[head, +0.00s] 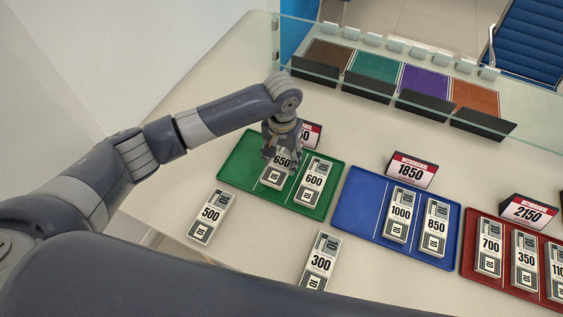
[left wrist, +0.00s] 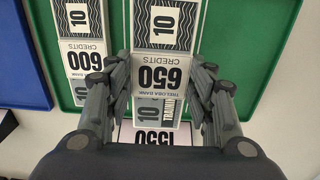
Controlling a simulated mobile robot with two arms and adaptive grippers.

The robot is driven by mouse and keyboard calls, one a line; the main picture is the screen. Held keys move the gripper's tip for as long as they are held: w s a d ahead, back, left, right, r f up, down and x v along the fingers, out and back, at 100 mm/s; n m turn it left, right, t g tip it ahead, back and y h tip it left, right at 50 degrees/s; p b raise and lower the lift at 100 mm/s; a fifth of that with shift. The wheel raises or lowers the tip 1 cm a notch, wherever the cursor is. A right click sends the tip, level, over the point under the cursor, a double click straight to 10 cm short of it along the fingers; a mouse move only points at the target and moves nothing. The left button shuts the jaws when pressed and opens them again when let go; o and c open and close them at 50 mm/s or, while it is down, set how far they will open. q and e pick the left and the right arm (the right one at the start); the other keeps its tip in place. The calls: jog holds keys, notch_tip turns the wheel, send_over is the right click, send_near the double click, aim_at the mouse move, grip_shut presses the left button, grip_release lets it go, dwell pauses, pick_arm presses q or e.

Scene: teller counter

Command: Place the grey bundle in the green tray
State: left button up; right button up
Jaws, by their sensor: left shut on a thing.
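The green tray (head: 237,165) lies on the counter left of the middle. My left gripper (head: 281,157) is over its far part, pointing down, with its fingers closed around the sides of a grey bundle marked 650 (head: 273,178). In the left wrist view the 650 bundle (left wrist: 161,75) lies lengthwise between the fingers (left wrist: 160,90). My right gripper is out of view.
Loose bundles marked 500 (head: 209,216) and 300 (head: 320,262) lie on the counter in front. A blue tray (head: 362,210) and a red tray (head: 468,247) stand to the right, both holding bundles. A withdrawal sign (head: 310,133) stands behind the green tray, below a glass screen (head: 430,75).

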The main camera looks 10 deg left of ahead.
aim_at(281, 161)
pick_arm(q)
notch_tip(281, 161, down, 3)
jog(key=shift+a+r+p, duration=0.1)
jog(key=shift+r+p, duration=0.05)
jog(key=shift+p, duration=0.2)
jog(key=shift+w+f, duration=0.1)
jog(key=shift+f, duration=0.3)
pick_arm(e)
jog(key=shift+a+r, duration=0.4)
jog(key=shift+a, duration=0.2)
pick_arm(q)
jog(key=shift+f, duration=0.1)
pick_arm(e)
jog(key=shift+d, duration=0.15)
pick_arm(q)
jog(key=o, duration=1.1)
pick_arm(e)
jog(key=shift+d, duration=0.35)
